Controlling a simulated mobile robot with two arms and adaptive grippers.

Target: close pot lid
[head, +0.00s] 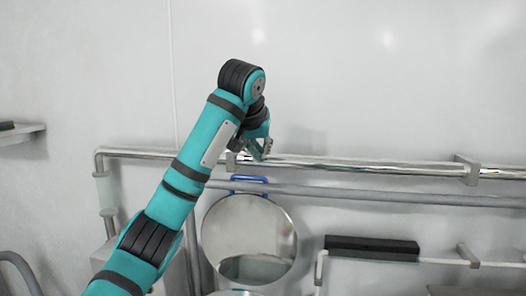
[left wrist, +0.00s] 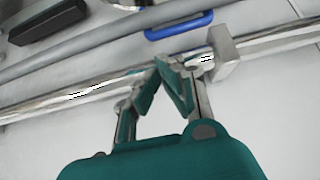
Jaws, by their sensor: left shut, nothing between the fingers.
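The pot lid (head: 248,236) is a round, mirror-like disc in the head view, standing upright in front of the wall. A blue handle (head: 248,179) sits at its top edge, and this handle also shows near the top of the left wrist view (left wrist: 179,26). My left gripper (head: 260,156) is shut and empty, above the handle in the head view and close to the chrome pipe. In the left wrist view its fingertips (left wrist: 166,69) meet in front of the pipe. The pot is mostly out of frame; only a bit of rim shows at the bottom. My right gripper is not in view.
A black bar (head: 372,248) lies on a shelf rail to the right. A small shelf (head: 22,134) is at the far left. The upper wall is bare.

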